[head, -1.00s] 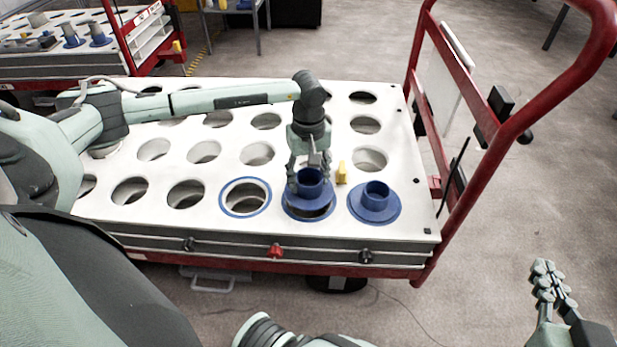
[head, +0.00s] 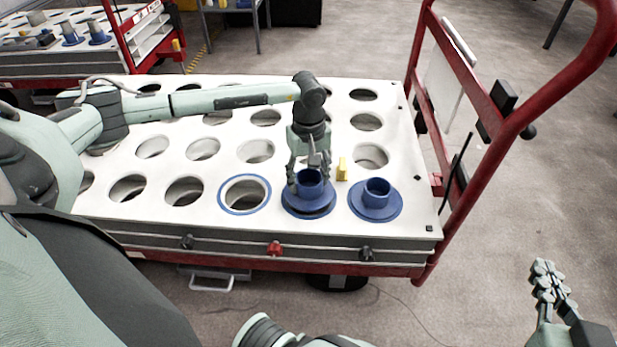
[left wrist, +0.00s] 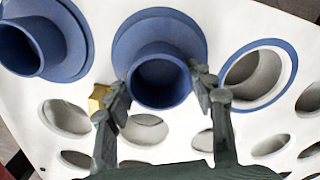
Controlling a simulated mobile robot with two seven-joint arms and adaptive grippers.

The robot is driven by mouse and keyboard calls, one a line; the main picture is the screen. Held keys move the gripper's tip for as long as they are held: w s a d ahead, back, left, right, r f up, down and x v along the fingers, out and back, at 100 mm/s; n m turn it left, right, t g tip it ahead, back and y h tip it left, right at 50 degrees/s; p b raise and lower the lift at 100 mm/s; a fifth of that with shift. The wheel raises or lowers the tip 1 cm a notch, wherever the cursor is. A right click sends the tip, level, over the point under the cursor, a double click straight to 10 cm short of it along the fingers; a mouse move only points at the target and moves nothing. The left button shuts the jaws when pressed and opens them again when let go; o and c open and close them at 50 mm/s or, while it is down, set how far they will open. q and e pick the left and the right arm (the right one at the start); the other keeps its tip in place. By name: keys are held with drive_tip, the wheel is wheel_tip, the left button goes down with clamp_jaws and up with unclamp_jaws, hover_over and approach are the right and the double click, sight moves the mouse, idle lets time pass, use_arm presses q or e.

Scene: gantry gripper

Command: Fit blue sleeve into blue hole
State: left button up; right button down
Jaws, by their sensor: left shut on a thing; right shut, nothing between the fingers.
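A blue flanged sleeve (head: 308,203) is at the front row of the white cart top, over the middle front hole. My left gripper (head: 309,184) is shut on its upright tube, which also shows between the fingers in the left wrist view (left wrist: 160,82). The flange nearly covers the hole, with a dark gap along its front edge. A second blue sleeve (head: 376,199) sits flat to the right. An empty hole with a blue ring (head: 244,194) is to the left. My right gripper (head: 551,285) is shut and empty, off the cart at lower right.
A small yellow block (head: 342,170) stands just right of my left gripper. Several plain holes fill the white top (head: 230,165). A red handle frame (head: 470,165) rises at the cart's right end. Another cart (head: 60,65) is at back left.

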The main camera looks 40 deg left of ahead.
use_arm(q)
drive_tip(key=shift+f+b, duration=0.8)
drive_tip(key=shift+f, duration=0.2)
drive_tip(key=o, duration=1.4)
drive_tip(key=shift+r, duration=0.1)
wheel_tip(320, 180, up, 12)
